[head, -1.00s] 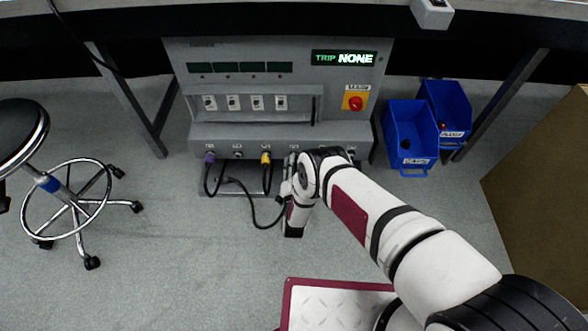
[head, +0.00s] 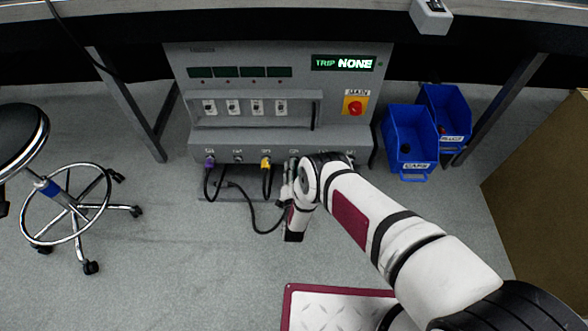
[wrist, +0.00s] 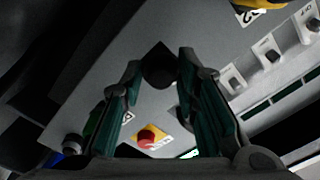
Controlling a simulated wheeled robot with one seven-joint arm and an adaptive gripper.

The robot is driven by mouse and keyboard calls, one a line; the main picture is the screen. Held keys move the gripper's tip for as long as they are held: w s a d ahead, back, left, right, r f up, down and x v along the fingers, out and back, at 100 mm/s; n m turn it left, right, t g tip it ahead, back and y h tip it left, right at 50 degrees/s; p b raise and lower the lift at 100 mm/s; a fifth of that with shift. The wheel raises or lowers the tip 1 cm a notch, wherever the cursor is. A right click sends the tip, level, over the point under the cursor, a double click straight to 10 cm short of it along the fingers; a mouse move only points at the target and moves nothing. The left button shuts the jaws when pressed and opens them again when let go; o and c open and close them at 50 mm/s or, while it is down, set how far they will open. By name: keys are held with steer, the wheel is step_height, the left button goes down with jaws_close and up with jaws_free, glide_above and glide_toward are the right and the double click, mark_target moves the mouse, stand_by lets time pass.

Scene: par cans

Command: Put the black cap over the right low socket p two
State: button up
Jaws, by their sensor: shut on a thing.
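My gripper (wrist: 160,78) is shut on the black cap (wrist: 158,60), which shows as a dark block between the green-padded fingertips in the wrist view. In the head view my gripper (head: 291,180) is in front of the lower ledge of the grey panel (head: 225,148), right of the yellow plug (head: 266,162). My arm covers part of the right end of the ledge. I cannot make out the right low socket p two, and I cannot tell whether the cap touches any socket.
A purple plug (head: 209,162) sits at the ledge's left, and a black cable hangs below. A red main switch (head: 355,106) is on the panel's right. Blue bins (head: 408,125) stand to the right, a stool (head: 72,205) to the left.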

steer(key=shift+w, duration=1)
stand_by(2.0)
steer(key=o, duration=0.8)
steer(key=shift+o, duration=0.2)
steer(key=shift+s, duration=0.15)
steer(key=s, duration=1.1)
steer(key=shift+s+d, duration=0.4)
steer(key=shift+s+f, duration=0.1)
